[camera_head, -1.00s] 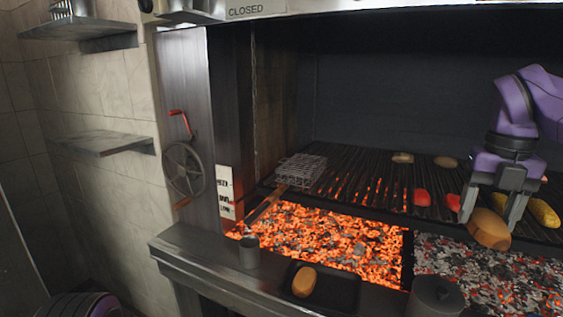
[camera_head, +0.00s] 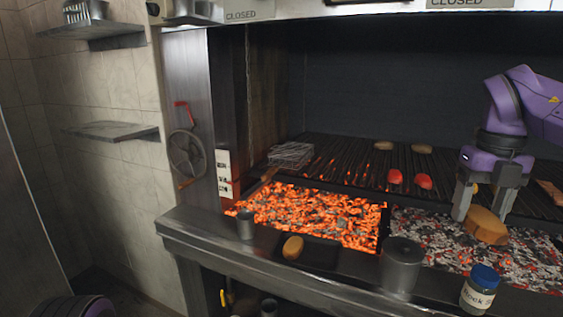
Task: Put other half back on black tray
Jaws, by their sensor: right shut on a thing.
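My right gripper (camera_head: 481,221) is shut on a bread half (camera_head: 486,226), a golden-brown bun piece. It holds the piece over the grey and red embers on the right, in front of the grill grate. The black tray (camera_head: 322,254) lies on the steel front ledge, left of the gripper. Another bread half (camera_head: 293,247) rests at the tray's left side. The held half is apart from the tray. My left gripper is not in view.
A large metal pot (camera_head: 400,265) stands between the tray and my right gripper. A blue-lidded jar (camera_head: 480,290) is at the lower right. A small metal cup (camera_head: 245,225) stands left of the tray. Red pieces (camera_head: 409,179) lie on the grate (camera_head: 345,165). Bright embers glow behind the tray.

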